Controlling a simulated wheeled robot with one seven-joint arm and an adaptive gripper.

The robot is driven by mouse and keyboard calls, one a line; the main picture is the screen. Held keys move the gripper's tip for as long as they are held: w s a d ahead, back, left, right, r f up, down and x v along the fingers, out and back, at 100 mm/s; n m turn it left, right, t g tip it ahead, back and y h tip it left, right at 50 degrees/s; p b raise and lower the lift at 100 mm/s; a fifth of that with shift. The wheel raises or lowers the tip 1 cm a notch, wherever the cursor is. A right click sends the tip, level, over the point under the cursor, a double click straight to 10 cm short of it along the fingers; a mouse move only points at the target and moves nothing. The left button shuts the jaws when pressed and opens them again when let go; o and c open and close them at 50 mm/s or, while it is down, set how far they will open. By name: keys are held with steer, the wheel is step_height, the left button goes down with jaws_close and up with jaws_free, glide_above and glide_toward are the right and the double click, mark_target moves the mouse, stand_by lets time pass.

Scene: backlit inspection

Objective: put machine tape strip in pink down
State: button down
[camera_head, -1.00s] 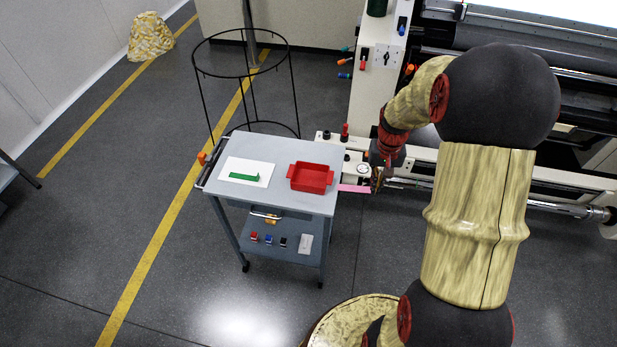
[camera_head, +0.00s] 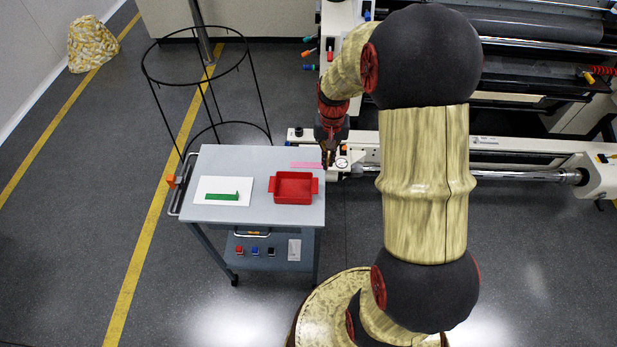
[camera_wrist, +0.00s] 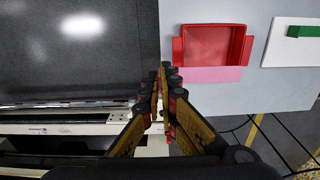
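The pink machine tape strip (camera_head: 306,165) juts left from my gripper (camera_head: 328,158) over the far right corner of the grey cart top (camera_head: 240,160). In the wrist view my gripper (camera_wrist: 165,75) is shut on one end of the pink strip (camera_wrist: 212,74). The strip's free part lies across the view of the red tray's near wall, and its height above the cart is hard to tell. The held end is hidden by the fingers.
A red tray (camera_head: 294,201) sits on the cart's right half. A white sheet (camera_head: 212,187) with a green strip (camera_head: 222,196) lies to its left. The large machine (camera_head: 500,150) stands behind and right. A black wire hoop stand (camera_head: 262,100) is behind the cart.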

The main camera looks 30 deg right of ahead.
mark_target(312, 167)
steer(key=a+f, duration=0.1)
steer(key=w+a+f, duration=0.1)
steer(key=f, duration=0.1)
steer(key=w+a+f, duration=0.1)
steer(key=a+f, duration=0.1)
steer(key=shift+w+a+f+b, duration=0.1)
steer(key=shift+w+f+b, duration=0.15)
steer(key=shift+b, duration=0.1)
steer(key=f, duration=0.3)
steer(key=shift+a+f, duration=0.15)
steer(key=shift+a, duration=0.1)
steer(key=shift+f, duration=0.15)
steer(key=shift+f+b, duration=0.5)
steer(key=shift+b, duration=0.05)
steer(key=shift+f, duration=0.1)
steer(key=c, duration=2.5)
jaws_free()
steer(key=shift+c, duration=0.2)
steer(key=o, duration=0.4)
steer(key=shift+o, duration=0.5)
